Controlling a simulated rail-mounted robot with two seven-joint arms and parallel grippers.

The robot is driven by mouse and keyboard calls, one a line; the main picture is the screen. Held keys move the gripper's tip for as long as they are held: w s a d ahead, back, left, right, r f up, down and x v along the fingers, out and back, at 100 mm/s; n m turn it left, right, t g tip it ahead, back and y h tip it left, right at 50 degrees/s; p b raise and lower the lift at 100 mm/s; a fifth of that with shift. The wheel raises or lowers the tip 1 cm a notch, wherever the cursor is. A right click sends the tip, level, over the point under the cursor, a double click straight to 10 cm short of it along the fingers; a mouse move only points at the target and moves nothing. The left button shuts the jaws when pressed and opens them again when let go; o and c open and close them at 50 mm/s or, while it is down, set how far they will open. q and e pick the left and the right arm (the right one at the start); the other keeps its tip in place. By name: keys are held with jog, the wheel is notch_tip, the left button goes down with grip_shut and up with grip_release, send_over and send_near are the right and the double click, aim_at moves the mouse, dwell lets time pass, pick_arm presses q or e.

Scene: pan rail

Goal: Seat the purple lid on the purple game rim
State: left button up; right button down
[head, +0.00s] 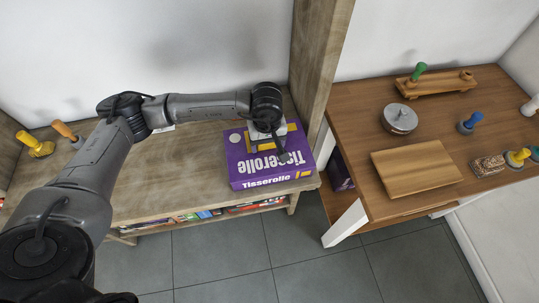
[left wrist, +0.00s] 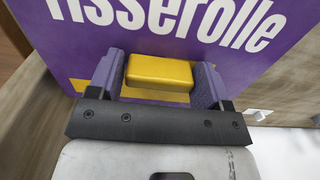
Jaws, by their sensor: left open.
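The purple game lid (head: 243,163), printed "Tisserolle", is the top of a purple box on the wooden shelf bench, at the middle of the head view; its purple face also fills the left wrist view (left wrist: 112,28). I cannot tell where lid and rim part, or whether a gap lies between them. A yellow block (left wrist: 158,72) stands on the lid. My left gripper (left wrist: 158,80) is open, with one finger on each side of the block; I cannot tell whether they touch it.
A wooden post (head: 319,60) stands right of the box. The brown table (head: 355,117) at right holds a wooden board (head: 416,168), a round metal lidded thing (head: 399,119) and several knobbed pieces. Another purple item (head: 341,171) is beneath. Books (head: 205,214) lie under the bench.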

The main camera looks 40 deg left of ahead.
pick_arm(q)
jog(key=shift+r, duration=0.2)
jog(key=shift+r, duration=0.35)
jog(key=shift+r+p, duration=0.5)
jog(key=shift+r, duration=0.2)
jog(key=shift+r, duration=0.35)
jog(key=shift+r, duration=0.2)
jog(key=o, duration=0.5)
jog(key=c, duration=0.5)
